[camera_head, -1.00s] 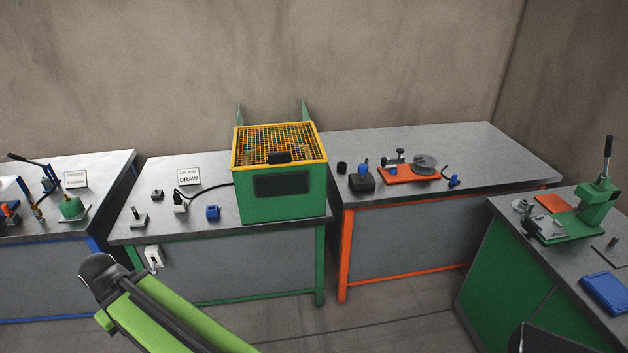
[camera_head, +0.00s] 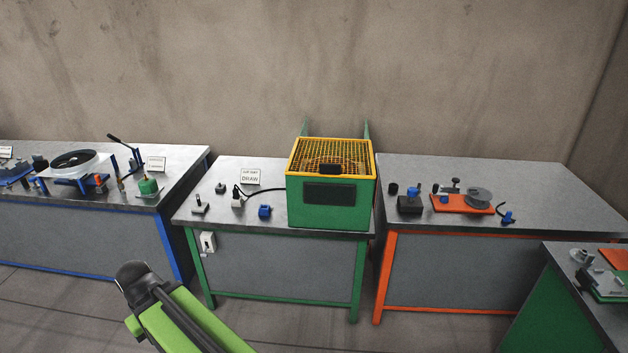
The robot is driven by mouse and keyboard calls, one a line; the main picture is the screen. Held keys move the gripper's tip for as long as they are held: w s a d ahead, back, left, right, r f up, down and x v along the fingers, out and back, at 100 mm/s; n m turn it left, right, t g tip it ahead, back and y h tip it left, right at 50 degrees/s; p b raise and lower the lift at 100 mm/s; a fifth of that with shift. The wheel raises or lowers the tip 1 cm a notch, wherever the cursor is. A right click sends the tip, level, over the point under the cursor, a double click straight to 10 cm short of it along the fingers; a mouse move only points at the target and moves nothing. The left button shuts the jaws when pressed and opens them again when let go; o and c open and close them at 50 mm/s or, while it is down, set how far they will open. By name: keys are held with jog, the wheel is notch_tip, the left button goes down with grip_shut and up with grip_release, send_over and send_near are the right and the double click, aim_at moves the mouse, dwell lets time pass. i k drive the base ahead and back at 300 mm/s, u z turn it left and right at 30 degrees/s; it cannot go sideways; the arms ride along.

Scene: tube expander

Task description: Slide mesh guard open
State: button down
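A mesh guard (camera_head: 311,158) with a yellow frame covers the top of a green box (camera_head: 300,210) on the middle bench. A black handle (camera_head: 330,169) sits at the guard's front edge. Two green rails (camera_head: 366,131) stick up behind the box. The guard lies over the box top, and what is under the mesh is hard to make out. My green arm shows at the lower left, well in front of the bench and apart from the guard. My gripper's fingers cannot be made out.
The green-framed bench (camera_head: 190,220) also holds a DRAW sign (camera_head: 250,177), a blue block (camera_head: 265,211) and small fixtures left of the box. A blue-framed bench (camera_head: 100,205) stands left, an orange-framed bench (camera_head: 540,185) right. Open floor lies in front.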

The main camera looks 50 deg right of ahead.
aim_at(326, 170)
jog(key=u, duration=0.25)
jog(key=i, duration=1)
